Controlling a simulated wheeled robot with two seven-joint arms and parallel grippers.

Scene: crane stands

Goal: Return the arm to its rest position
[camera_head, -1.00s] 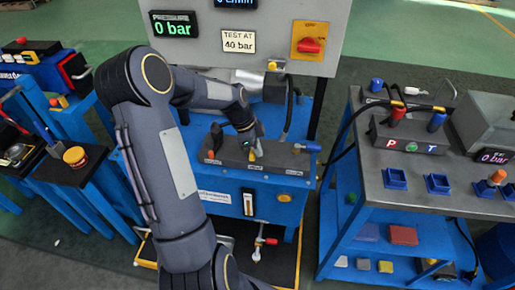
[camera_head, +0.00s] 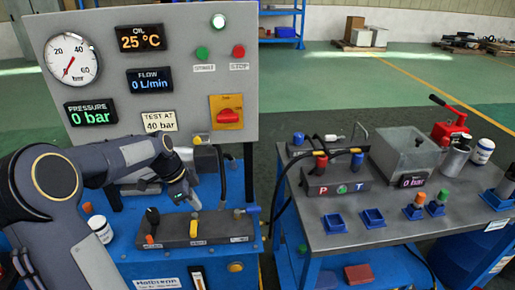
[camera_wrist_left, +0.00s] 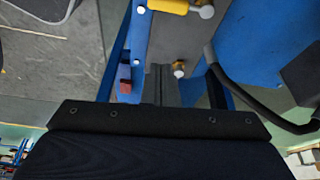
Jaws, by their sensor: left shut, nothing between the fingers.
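My left arm (camera_head: 90,190) comes in from the left in the head view and reaches across the front of the grey panel. Its gripper (camera_head: 193,202) points down just above the dark valve block (camera_head: 215,229) on the blue stand. The gripper is shut and empty. It hides part of the block's middle, and I cannot tell whether it touches it. In the left wrist view, my dark wrist housing (camera_wrist_left: 165,120) fills the lower part. My right gripper is not in view.
The grey panel (camera_head: 180,100) carries a pressure gauge, displays and a red switch (camera_head: 229,116). A white container (camera_head: 100,228) stands beside my arm. The right-hand table (camera_head: 345,235) holds blue sockets, hoses and a clear-topped box (camera_head: 405,150). A gap separates the stands.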

